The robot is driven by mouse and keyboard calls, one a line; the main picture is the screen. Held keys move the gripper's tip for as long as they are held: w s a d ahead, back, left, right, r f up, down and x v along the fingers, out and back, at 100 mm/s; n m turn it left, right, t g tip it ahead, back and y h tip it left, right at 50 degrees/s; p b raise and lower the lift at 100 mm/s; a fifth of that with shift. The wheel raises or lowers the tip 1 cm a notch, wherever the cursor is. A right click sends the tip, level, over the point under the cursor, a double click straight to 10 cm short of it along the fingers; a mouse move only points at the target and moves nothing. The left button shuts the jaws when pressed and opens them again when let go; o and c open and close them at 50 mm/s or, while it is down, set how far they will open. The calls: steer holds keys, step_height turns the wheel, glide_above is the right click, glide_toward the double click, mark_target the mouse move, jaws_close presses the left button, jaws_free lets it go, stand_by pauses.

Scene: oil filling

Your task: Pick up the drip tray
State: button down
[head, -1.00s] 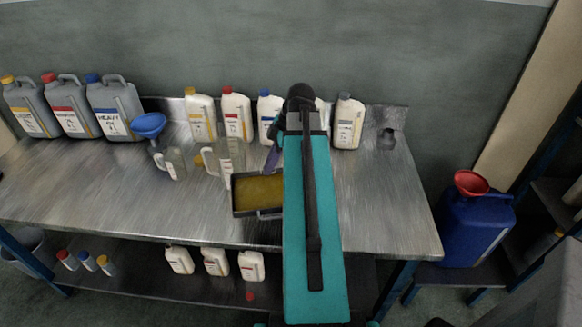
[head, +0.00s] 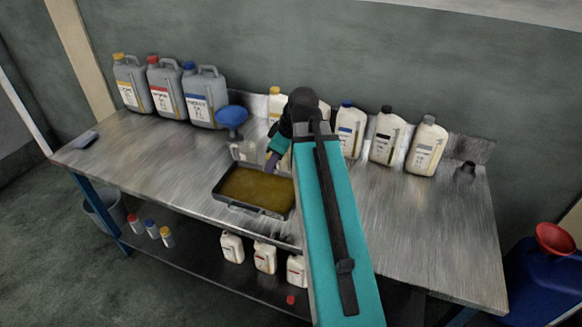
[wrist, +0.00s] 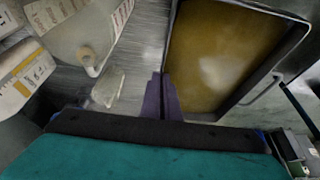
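The drip tray (head: 250,209) is a dark rectangular pan of brown-yellow oil over the front of the metal bench. A bar handle shows on its front side in the head view. In the wrist view, the tray (wrist: 262,82) fills the upper right, its handle on the right wall. My gripper (head: 271,162) is at the tray's back edge. In the wrist view, its purple fingers (wrist: 162,95) are close together at the tray's left wall and look shut on it. The exact grip is partly hidden. The tray's height above the bench is hard to judge.
Clear jugs (head: 244,151) stand close behind the tray. Grey canisters (head: 204,100), a blue funnel (head: 232,117) and white bottles (head: 386,140) line the back. Small bottles stand on the lower shelf.

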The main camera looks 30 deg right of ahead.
steer(key=w+a+r+m+h, duration=0.1)
steer(key=w+a+r+m, duration=0.2)
steer(key=a, duration=0.6)
steer(key=w+a+r+m+h, duration=0.1)
steer(key=w+a+r+m, duration=0.2)
steer(key=a, duration=0.6)
steer(key=shift+w+a+r+m+t+h, duration=0.15)
steer(key=shift+a+m+t+h, duration=0.2)
steer(key=shift+m, duration=0.25)
